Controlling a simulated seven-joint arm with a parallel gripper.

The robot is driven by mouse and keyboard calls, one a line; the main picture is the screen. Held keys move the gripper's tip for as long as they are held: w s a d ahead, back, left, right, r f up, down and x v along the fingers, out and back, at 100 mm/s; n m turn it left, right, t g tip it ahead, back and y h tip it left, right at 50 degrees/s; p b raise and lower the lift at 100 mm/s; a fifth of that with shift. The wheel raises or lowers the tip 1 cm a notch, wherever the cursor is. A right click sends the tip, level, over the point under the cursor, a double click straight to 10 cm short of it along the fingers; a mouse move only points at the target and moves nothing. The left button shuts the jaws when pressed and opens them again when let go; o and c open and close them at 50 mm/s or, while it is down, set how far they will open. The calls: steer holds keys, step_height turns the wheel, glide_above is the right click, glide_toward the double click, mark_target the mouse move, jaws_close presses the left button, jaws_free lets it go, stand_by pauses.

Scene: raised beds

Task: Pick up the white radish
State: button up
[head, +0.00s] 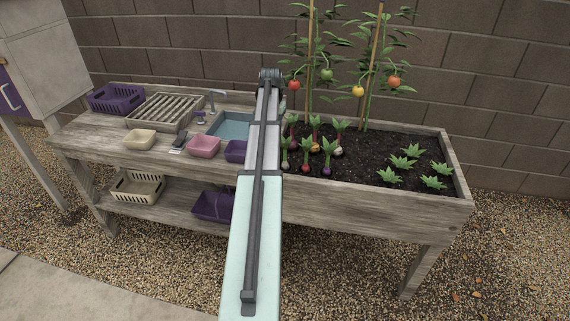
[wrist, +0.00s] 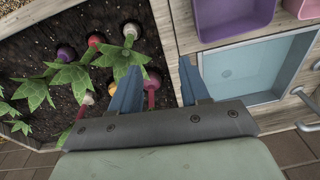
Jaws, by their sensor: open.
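Two pale roots stand in the soil, and I cannot tell for sure which is the white radish. One is a white root (head: 338,152) at the back right of the root group; it also shows in the wrist view (wrist: 88,99), left of my fingers. The other is a cream root (head: 285,165) at the front left, at the top of the wrist view (wrist: 131,30). My gripper (wrist: 158,72) is open and empty above the bed's sink-side edge. A dark red root (wrist: 152,80) shows between its fingers. In the head view my arm mostly hides the gripper.
Red (head: 305,169), purple (head: 327,171) and orange (head: 315,147) roots stand close by. Tomato plants on stakes (head: 310,65) rise behind. Leafy plants (head: 408,162) fill the right. A wooden wall (wrist: 172,35) separates soil from sink (wrist: 240,72).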

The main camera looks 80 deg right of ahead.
steer(key=y, duration=0.1)
glide_above(285, 163)
steer(key=shift+s+d+r+m, duration=0.15)
steer(key=shift+d+m, duration=0.1)
steer(key=shift+m, duration=0.15)
steer(key=f, duration=1.3)
steer(key=shift+w+d+f, duration=0.1)
steer(key=shift+w, duration=0.1)
jaws_close()
